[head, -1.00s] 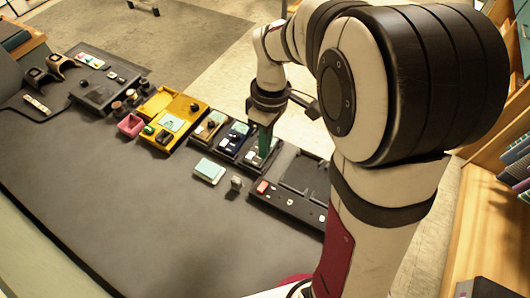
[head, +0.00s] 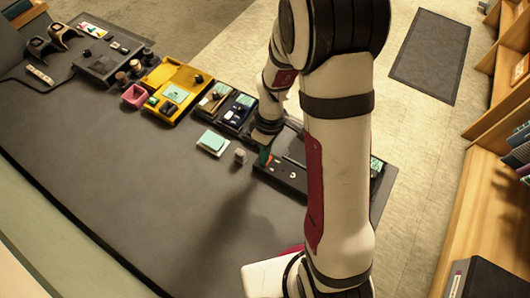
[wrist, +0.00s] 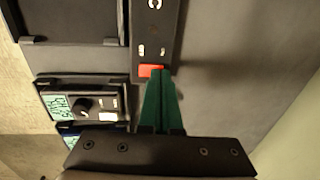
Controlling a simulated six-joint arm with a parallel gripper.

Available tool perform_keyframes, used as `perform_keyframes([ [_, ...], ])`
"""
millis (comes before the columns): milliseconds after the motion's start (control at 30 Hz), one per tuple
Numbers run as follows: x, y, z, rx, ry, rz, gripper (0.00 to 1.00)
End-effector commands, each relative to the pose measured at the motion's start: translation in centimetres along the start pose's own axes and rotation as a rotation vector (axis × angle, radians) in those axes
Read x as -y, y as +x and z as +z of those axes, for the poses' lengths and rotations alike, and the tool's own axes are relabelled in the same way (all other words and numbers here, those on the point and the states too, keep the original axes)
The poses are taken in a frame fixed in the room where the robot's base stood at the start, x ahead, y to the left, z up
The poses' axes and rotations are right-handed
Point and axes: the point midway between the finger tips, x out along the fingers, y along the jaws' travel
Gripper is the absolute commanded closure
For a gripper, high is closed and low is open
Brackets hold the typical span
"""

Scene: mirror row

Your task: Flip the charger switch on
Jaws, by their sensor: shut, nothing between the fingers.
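The charger (head: 285,183) is a dark unit near the right end of the table, with a wide bay and a front strip. In the wrist view its strip (wrist: 156,40) carries small white marks and a red switch (wrist: 149,71) at the near end. My gripper (wrist: 161,72) is shut and empty, its green fingertips at the right edge of the red switch. I cannot tell whether they touch it. In the head view my gripper (head: 264,157) is over the charger's left end and mostly hides the switch. The switch's position cannot be made out.
Left of the charger stand small dark units (head: 237,110) with screens. In front are a pale green pad (head: 212,143) and a small grey knob (head: 240,156). The table's front (head: 150,190) is clear.

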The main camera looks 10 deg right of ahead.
Motion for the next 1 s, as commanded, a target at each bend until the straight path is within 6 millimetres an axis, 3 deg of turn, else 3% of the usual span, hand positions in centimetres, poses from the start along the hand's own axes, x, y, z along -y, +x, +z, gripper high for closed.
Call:
perform_keyframes([
  [667,0.1,0.7,0.0,0.001,-0.001,-0.001,1.00],
  [1000,-1.3,0.3,0.0,0.000,-0.001,0.002,1.00],
])
